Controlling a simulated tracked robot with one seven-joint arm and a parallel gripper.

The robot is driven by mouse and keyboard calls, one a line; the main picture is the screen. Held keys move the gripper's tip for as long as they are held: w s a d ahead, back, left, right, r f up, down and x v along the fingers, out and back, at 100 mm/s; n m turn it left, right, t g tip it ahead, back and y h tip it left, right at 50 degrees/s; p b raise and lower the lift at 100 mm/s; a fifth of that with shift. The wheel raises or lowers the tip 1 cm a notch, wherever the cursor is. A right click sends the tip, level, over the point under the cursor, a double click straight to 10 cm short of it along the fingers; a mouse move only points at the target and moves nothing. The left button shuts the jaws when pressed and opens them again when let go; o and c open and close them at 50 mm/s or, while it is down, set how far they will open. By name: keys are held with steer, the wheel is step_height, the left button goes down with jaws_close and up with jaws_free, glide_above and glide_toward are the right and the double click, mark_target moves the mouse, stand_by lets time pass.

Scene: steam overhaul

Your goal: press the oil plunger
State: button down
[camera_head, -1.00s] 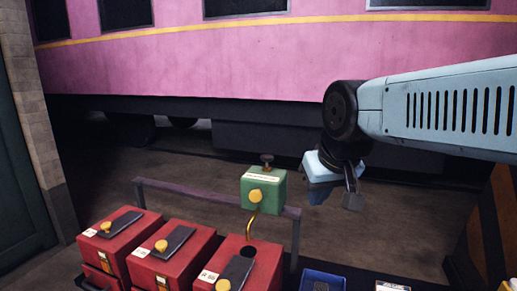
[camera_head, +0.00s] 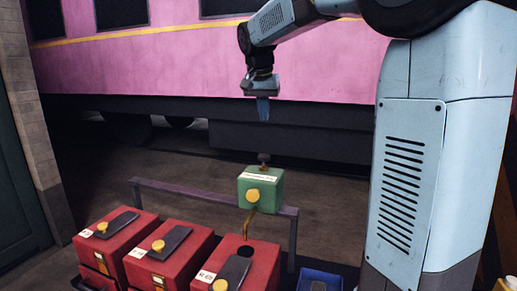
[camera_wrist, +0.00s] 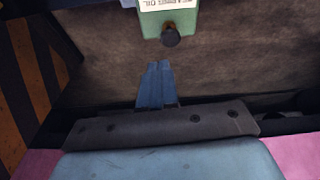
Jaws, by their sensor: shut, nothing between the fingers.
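The oil plunger (camera_head: 264,158) is a small dark knob on top of a green box (camera_head: 262,188) with a white label and a yellow button on its front. The box is mounted on a rail behind the red boxes, with a brass pipe curving down from it. My gripper (camera_head: 263,112) is shut and empty, pointing down above the plunger with a visible gap. In the wrist view my gripper's blue fingers (camera_wrist: 157,68) are together, just short of the plunger's round dark knob (camera_wrist: 171,37). The green box (camera_wrist: 150,25) is partly cut off at the top there.
Several red boxes (camera_head: 172,253) with yellow knobs and dark lids stand in front. A purple rail (camera_head: 188,194) runs behind them. A blue tray (camera_head: 318,281) is at the lower middle. A pink railway carriage (camera_head: 190,65) fills the background.

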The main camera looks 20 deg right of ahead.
steer(key=m, duration=0.1)
glide_above(264, 155)
steer(key=s+a, duration=0.2)
steer(key=s, duration=0.1)
steer(key=shift+a, duration=0.1)
steer(key=x, duration=0.8)
steer(key=s+x, duration=0.1)
steer(key=x, duration=0.3)
steer(key=shift+w+a+f, duration=0.1)
steer(key=shift+a+f, duration=0.1)
steer(key=shift+f, duration=0.95)
